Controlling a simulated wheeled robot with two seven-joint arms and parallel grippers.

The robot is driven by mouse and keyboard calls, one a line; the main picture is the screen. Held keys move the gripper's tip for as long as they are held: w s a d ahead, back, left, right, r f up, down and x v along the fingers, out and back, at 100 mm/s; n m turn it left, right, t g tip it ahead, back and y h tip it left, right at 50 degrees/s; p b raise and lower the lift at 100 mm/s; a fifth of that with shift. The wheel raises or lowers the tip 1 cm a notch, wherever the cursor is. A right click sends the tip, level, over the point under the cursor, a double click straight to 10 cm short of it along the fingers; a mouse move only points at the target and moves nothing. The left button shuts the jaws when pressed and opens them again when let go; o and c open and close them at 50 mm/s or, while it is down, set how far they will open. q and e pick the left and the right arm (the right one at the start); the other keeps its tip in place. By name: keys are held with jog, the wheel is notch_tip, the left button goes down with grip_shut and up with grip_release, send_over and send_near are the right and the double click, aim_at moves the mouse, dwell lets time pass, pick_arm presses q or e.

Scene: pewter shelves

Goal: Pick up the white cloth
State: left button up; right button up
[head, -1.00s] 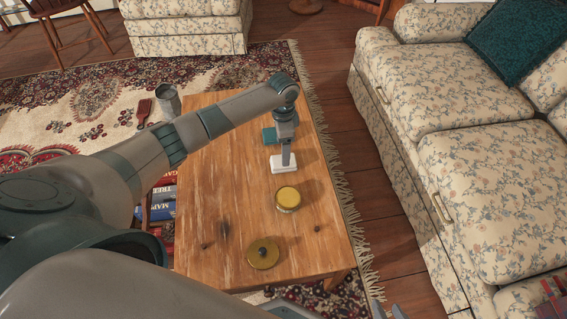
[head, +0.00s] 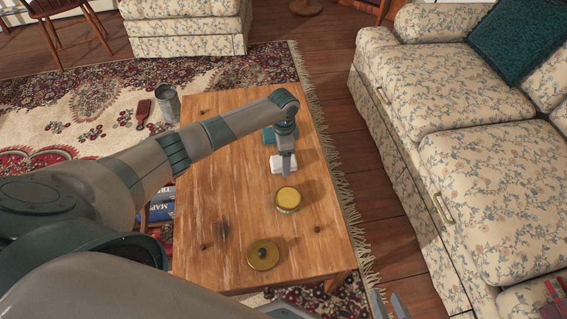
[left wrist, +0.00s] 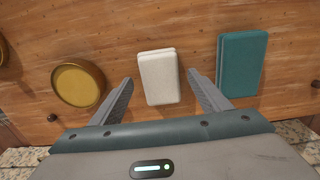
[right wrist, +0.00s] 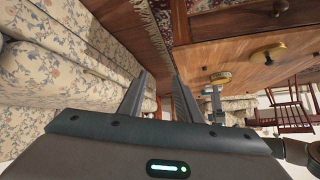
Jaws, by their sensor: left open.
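The white cloth (head: 276,164) is a small folded pad lying on the wooden table, partly hidden by my left gripper in the head view. My left gripper (head: 286,173) points down over it. In the left wrist view, the white cloth (left wrist: 158,78) lies between the spread fingers of my left gripper (left wrist: 158,84), with a gap on each side. I cannot tell the exact height of the fingertips above the table. My right gripper (head: 388,302) is open and empty at the bottom of the head view, off the table's right side; its spread fingers also show in the right wrist view (right wrist: 158,82).
A folded teal cloth (left wrist: 241,63) lies on one side of the white cloth, a round yellow tin (left wrist: 78,85) on the other. A brass lid (head: 263,254) lies nearer on the table (head: 205,205). A floral sofa (head: 470,160) stands right. A metal cup (head: 167,104) stands beyond the table's left edge.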

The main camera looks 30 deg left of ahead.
pick_arm(q)
jog(key=c, duration=1.1)
jog(key=shift+c, duration=0.2)
jog(key=shift+r, duration=0.1)
